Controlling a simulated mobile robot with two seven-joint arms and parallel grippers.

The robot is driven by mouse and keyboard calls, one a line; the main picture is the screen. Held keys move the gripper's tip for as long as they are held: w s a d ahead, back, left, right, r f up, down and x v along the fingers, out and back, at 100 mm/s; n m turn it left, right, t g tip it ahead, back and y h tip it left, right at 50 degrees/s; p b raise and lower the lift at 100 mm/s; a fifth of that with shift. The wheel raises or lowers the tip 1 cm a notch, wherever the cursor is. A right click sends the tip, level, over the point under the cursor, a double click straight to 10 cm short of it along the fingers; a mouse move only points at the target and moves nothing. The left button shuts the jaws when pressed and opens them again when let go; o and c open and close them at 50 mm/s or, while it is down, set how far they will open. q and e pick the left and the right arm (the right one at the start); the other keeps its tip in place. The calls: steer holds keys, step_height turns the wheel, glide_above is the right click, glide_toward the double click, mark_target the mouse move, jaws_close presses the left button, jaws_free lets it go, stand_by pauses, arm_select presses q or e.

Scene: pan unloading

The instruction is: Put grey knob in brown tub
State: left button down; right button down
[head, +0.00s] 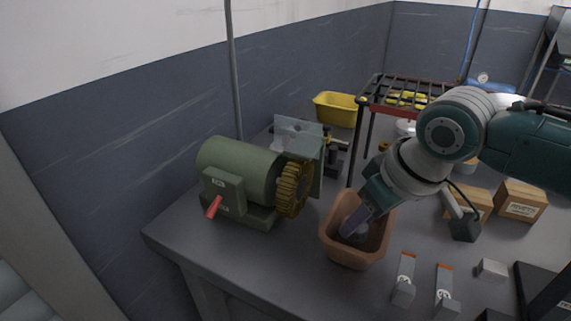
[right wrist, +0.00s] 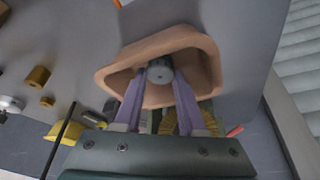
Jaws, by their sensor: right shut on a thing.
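The brown tub (head: 338,253) stands on the bench near its front edge; it also shows in the right wrist view (right wrist: 205,48). My right gripper (head: 353,225) points down into the tub, its purple fingers inside the rim. In the right wrist view, my right gripper (right wrist: 159,75) is shut on the grey knob (right wrist: 160,73), which sits between the fingertips within the tub's opening. In the head view the fingers and tub wall partly hide the knob. Whether the knob touches the tub floor I cannot tell. My left gripper is not in view.
A green bench grinder (head: 240,165) with a brass-coloured wheel brush stands just left of the tub. A black-topped rack (head: 375,100) and a yellow bin (head: 336,110) are behind. Cardboard boxes (head: 521,202) and small blocks (head: 404,275) lie to the right.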

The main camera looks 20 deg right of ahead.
steer(key=shift+f, duration=0.25)
steer(key=shift+c, duration=2.4)
jaws_free()
